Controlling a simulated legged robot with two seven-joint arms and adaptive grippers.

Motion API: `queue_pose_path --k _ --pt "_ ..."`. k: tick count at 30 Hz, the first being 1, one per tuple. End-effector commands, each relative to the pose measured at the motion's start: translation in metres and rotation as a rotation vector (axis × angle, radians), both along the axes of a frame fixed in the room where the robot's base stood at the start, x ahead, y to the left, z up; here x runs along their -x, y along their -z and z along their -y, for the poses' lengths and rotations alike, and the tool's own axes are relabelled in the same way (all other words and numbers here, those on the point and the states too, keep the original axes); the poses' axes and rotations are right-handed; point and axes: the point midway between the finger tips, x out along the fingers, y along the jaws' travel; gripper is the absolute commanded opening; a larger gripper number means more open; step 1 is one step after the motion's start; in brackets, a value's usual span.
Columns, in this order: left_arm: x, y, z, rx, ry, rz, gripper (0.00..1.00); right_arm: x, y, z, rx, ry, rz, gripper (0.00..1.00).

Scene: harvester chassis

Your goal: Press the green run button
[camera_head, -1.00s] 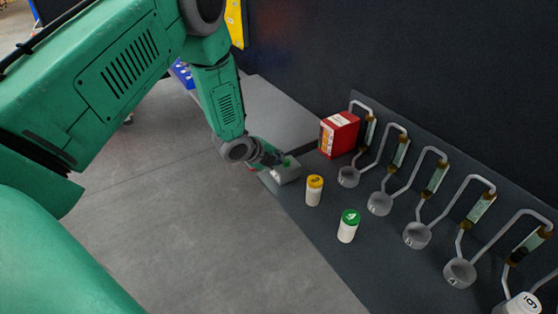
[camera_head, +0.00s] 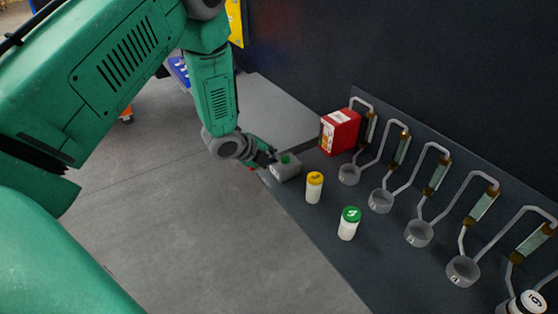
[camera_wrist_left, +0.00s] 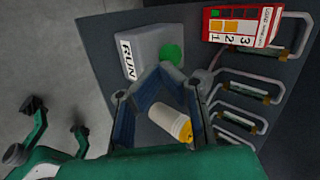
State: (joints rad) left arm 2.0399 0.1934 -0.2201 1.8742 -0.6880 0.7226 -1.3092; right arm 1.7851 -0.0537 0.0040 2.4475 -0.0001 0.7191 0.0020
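My right gripper is not in view.
A yellow-capped vial (camera_head: 314,188) and a green-capped vial (camera_head: 348,224) stand on the bench (camera_head: 310,222). A red box (camera_head: 339,132) stands behind. Several grey ring holders with tubes line the right side, one with a white-capped vial (camera_head: 526,302). Open floor lies left.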

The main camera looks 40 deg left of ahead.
Motion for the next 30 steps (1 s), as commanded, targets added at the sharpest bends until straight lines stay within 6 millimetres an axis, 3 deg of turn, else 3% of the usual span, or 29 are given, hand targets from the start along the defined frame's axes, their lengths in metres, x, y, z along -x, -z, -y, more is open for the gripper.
queue_pose_path --k 9,30 --pt "0.023 -0.027 -0.007 0.000 -0.002 0.007 0.00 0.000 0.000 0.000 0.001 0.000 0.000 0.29" --pt "0.025 -0.030 -0.008 0.000 -0.002 0.008 0.00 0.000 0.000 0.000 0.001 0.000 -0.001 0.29"
